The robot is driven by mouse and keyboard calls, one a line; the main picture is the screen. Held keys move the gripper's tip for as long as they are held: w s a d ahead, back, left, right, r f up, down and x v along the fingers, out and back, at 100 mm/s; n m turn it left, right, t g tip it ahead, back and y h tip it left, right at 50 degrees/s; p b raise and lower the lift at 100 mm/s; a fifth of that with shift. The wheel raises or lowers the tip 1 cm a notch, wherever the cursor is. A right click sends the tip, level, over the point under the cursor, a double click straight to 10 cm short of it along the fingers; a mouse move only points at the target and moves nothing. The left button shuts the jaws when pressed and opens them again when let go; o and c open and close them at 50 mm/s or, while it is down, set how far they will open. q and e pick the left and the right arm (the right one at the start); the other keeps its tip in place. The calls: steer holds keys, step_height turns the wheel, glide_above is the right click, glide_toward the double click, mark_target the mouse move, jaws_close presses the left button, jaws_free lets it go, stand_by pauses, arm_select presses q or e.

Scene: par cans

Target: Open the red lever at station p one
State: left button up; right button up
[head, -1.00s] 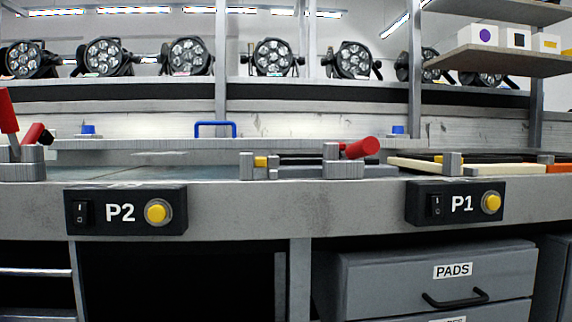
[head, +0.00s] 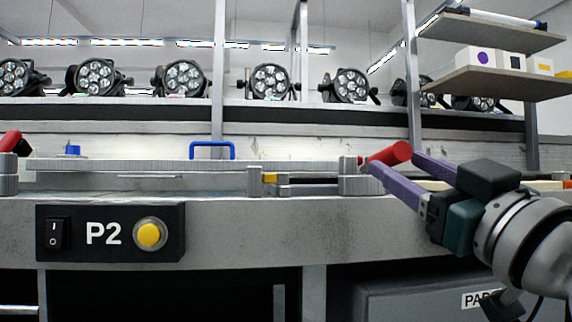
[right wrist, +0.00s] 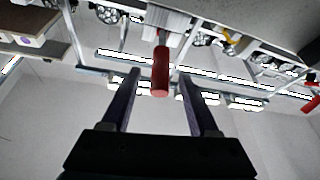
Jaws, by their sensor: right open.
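The red lever (head: 390,153) sits in a grey block (head: 358,182) on the bench, left of where the P1 panel was; it lies tilted, its free end up to the right. My right gripper (head: 397,163) is open, its purple fingers reaching the lever from the right. In the right wrist view the red lever (right wrist: 160,72) shows between the two spread fingertips (right wrist: 158,77), with gaps on both sides. The P1 panel is hidden behind my right arm. My left gripper is not in view.
The P2 panel (head: 110,233) with a yellow button is on the bench front at left. Another red lever (head: 10,141) is at the far left edge. A blue handle (head: 212,150) stands behind the bench top. A shelf (head: 490,80) with boxes is above right.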

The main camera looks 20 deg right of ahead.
mark_target(389, 159)
steer(key=shift+b+x, duration=0.3)
steer(key=shift+x, duration=1.6)
jaws_close()
